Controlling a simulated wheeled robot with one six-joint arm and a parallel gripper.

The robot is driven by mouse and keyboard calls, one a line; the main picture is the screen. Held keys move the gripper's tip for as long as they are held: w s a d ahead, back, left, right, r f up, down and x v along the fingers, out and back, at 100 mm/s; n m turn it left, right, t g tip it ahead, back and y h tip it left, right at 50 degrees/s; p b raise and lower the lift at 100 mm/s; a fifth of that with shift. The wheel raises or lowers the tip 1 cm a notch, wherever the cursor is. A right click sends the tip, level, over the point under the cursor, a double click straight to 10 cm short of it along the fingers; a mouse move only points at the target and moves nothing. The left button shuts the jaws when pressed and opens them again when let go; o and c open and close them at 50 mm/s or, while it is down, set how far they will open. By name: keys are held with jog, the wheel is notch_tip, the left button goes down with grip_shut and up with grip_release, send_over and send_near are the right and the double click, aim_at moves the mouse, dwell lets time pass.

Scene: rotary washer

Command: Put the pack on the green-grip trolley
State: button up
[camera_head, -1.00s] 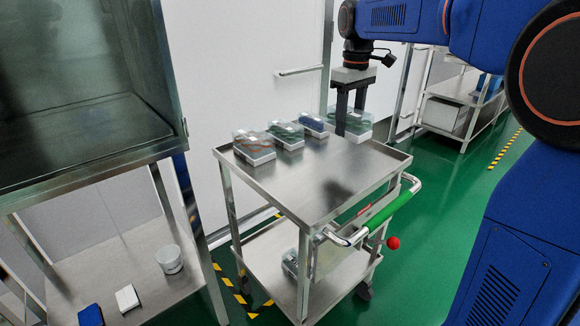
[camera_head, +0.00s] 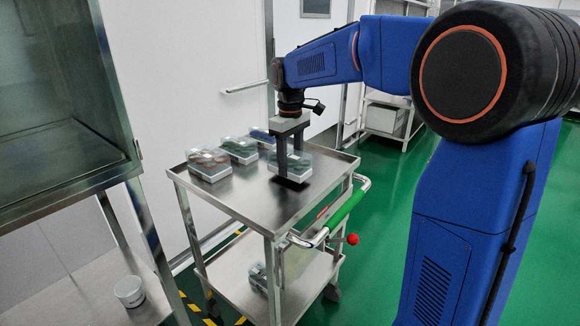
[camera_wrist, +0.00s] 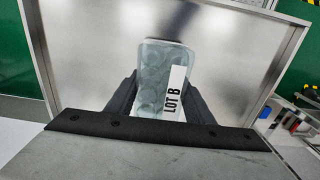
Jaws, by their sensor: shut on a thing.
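The trolley with the green grip (camera_head: 347,210) has a flat metal top with a raised rim (camera_head: 245,218). My gripper (camera_head: 290,160) points down over the right part of this top. It is shut on a clear pack (camera_head: 305,164) with greenish contents. In the wrist view the pack (camera_wrist: 150,75) lies between the fingers (camera_wrist: 160,103) and bears a white label reading LOT B. A dark shadow lies close under the pack; I cannot tell whether it touches the top. Three other clear packs (camera_head: 208,166) stand in a row along the top's left and back side.
A red ball knob (camera_head: 352,239) is beside the trolley handle. The front part of the trolley top is clear. Another rack (camera_head: 385,120) stands behind.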

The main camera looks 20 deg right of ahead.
aim_at(291, 153)
jog(key=shift+f, duration=0.7)
jog(key=o, duration=1.1)
jog(key=shift+f, duration=0.15)
jog(key=shift+o, duration=0.2)
notch_tip(291, 153, up, 12)
jog(key=shift+r, duration=0.15)
jog(key=s+d+f+m+t, duration=0.1)
jog(key=s+d+f+m, duration=0.15)
jog(key=s, duration=0.75)
jog(key=s+d+f+m+t, duration=0.1)
jog(key=s+d+f+t, duration=0.15)
jog(key=s, duration=0.65)
jog(key=s+d+f+m+t, duration=0.1)
jog(key=s+d+f+m, duration=0.1)
jog(key=s+f, duration=1)
jog(key=s+m, duration=0.1)
jog(key=s, duration=0.1)
jog(key=shift+s+f+m, duration=0.3)
jog(key=shift+f+m, duration=0.05)
